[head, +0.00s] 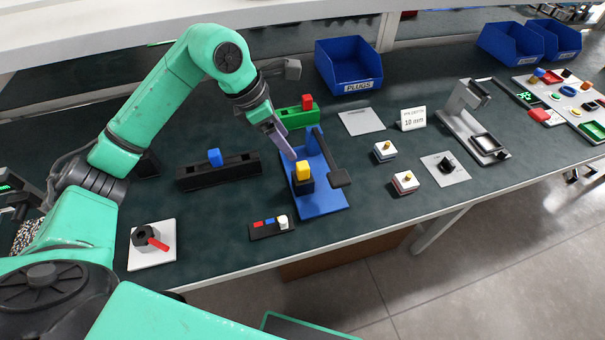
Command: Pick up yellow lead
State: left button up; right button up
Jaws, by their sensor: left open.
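The yellow lead (302,169) shows as a small yellow block, upright on a black block (302,184) on the blue fixture (328,201). My left gripper (291,157) reaches down from the upper left, its fingertips just above and to the left of the yellow block. It is open and appears to hold nothing. One finger shows clearly; the other is mostly hidden behind it, so I cannot tell whether the fingers touch the block. My right gripper is not in view.
A dark grey arm with a square pad (340,178) stands on the fixture right beside the yellow block. A green block with a red plug (307,102) is behind. A black strip with a blue plug (215,158) lies left. A small tray (272,231) is in front.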

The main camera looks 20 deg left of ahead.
aim_at(302, 165)
pick_arm(q)
jog(key=p+x, duration=0.3)
jog(key=x, duration=0.8)
jog(key=shift+a+f, duration=0.1)
jog(key=shift+a, duration=0.1)
jog(key=shift+w+d+f, duration=0.1)
jog(key=shift+d+f, duration=0.05)
jog(key=shift+f, duration=0.25)
grip_shut()
